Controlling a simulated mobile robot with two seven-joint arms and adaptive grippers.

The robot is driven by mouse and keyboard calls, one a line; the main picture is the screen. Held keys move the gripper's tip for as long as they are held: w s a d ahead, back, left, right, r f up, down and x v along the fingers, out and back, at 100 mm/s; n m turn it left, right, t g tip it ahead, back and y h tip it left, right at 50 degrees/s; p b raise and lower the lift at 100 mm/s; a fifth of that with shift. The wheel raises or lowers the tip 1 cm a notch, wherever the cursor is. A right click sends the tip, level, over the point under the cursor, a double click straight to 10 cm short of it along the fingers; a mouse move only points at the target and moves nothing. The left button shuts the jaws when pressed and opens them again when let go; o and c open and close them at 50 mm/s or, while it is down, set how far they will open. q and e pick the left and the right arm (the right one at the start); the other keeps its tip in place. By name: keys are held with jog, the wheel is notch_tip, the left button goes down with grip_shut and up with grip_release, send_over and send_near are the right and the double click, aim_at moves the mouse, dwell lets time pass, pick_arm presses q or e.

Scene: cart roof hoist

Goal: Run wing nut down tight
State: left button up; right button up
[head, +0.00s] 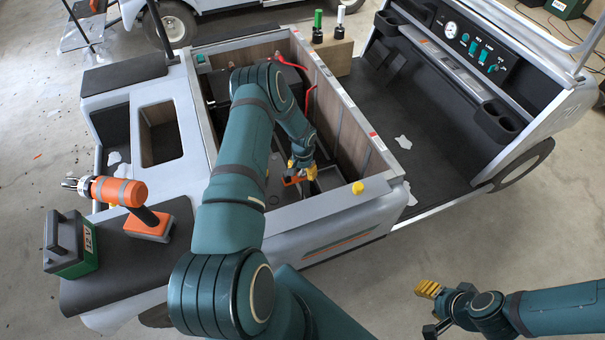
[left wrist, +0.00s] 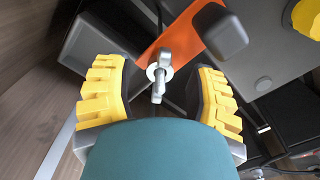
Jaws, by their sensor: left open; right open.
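The wing nut (left wrist: 159,72) shows in the left wrist view as a grey metal piece with a washer-like disc and a rod below it, beside an orange plate (left wrist: 196,36). My left gripper (left wrist: 160,97) is open, with one yellow-padded finger on each side of the nut and rod and visible gaps to both. In the head view my left gripper (head: 302,171) reaches down into the cart's open bay, and the nut cannot be made out there. My right gripper (head: 429,290) is open and empty over the floor at the lower right.
Red cables (head: 291,63) run inside. A dark block (left wrist: 219,33) sits near the nut.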

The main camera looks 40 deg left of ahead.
pick_arm(q)
jog(key=shift+f, duration=0.4)
grip_shut()
jog(key=shift+m, duration=0.4)
